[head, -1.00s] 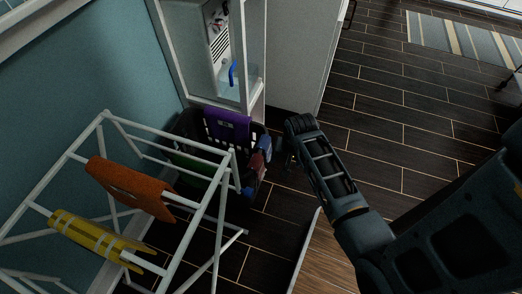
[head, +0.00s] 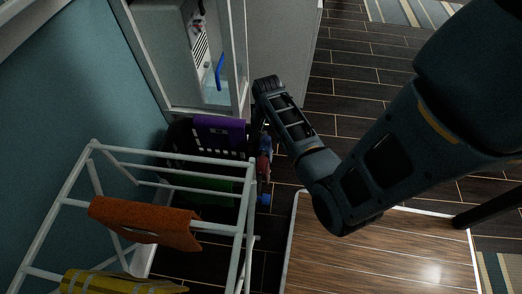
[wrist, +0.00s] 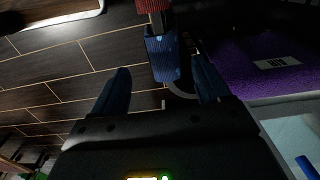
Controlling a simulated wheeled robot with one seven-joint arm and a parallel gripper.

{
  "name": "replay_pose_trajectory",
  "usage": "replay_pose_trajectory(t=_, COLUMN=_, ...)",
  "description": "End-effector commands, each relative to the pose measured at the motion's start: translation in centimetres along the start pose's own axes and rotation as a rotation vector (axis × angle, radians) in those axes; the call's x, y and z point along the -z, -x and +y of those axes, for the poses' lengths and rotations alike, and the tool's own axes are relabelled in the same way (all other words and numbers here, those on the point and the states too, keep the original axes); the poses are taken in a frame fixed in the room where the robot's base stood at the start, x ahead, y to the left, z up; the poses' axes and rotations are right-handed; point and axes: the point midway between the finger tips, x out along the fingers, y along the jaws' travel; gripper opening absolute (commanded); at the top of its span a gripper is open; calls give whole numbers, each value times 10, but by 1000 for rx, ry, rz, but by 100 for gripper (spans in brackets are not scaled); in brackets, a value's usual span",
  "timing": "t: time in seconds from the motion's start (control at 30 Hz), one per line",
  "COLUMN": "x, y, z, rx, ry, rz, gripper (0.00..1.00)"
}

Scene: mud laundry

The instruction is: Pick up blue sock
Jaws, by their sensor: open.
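A blue sock (wrist: 163,58) hangs in the wrist view beside a purple cloth, with a red cloth just above it. It lies between the two fingertips of my gripper (wrist: 160,68) as seen in the picture; the fingers are apart and not closed on it. In the head view the small blue cloth (head: 266,146) shows at the basket's right side, partly hidden by my dark gripper, which hangs just above and beside it. The depth between fingers and sock is hard to judge.
The dark laundry basket (head: 178,138) holds a purple cloth (head: 218,122) over its rim. A red cloth (head: 264,166) and another blue piece (head: 264,198) hang nearby. A white drying rack (head: 170,165) with an orange towel (head: 145,222) stands in front. A wooden tabletop (head: 385,250) is at lower right.

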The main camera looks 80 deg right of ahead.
Motion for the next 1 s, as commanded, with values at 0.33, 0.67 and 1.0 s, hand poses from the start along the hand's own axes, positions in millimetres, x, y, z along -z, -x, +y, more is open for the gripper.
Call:
replay_pose_trajectory(t=0.33, x=2, y=-46, z=-6, rx=0, ry=0, rz=0, gripper=76)
replay_pose_trajectory(t=0.67, x=1, y=-62, z=-6, rx=1, ry=1, rz=2, gripper=76)
replay_pose_trajectory(t=1.0, x=1, y=-62, z=-6, rx=1, ry=1, rz=2, gripper=54)
